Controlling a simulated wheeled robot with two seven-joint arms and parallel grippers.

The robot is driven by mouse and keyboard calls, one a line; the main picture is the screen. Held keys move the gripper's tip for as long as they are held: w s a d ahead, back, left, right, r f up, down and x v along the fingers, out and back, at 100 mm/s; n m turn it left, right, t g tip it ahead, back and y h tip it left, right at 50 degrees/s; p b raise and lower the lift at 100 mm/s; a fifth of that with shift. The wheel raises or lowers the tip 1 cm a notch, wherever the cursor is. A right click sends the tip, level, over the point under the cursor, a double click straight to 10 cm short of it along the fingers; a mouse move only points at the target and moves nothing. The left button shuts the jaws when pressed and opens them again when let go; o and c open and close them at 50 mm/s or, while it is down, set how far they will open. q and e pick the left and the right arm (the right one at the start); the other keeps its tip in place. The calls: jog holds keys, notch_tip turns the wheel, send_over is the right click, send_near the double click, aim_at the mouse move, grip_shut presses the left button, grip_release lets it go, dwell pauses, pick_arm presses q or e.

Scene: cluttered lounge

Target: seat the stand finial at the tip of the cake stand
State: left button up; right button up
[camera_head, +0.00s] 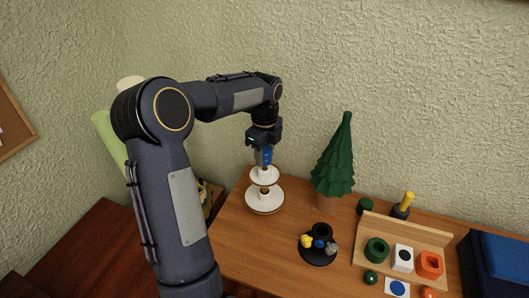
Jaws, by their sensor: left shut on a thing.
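The cake stand (264,203) stands on the wooden table below my left arm, upright, with two white round tiers one above the other. My left gripper (264,160) points straight down over the upper tier, at the stand's central axis. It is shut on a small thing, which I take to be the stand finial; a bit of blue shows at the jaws. The jaws hide most of it and also the tip of the stand, so I cannot tell whether the two touch. My right gripper is not in view.
A green toy tree (335,160) stands close to the right of the stand. A black round tray (318,258) with small balls and a wooden rack (408,236) with coloured blocks lie further right. A blue box (497,262) is at the right edge.

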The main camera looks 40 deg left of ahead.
aim_at(265, 149)
pick_arm(q)
jog(key=shift+f+b, duration=0.7)
jog(key=shift+f, duration=0.75)
jog(key=o, duration=1.1)
jog(key=shift+c, duration=0.2)
jog(key=shift+r, duration=0.1)
notch_tip(265, 149, up, 8)
jog(key=shift+f, duration=0.25)
jog(key=shift+r, duration=0.15)
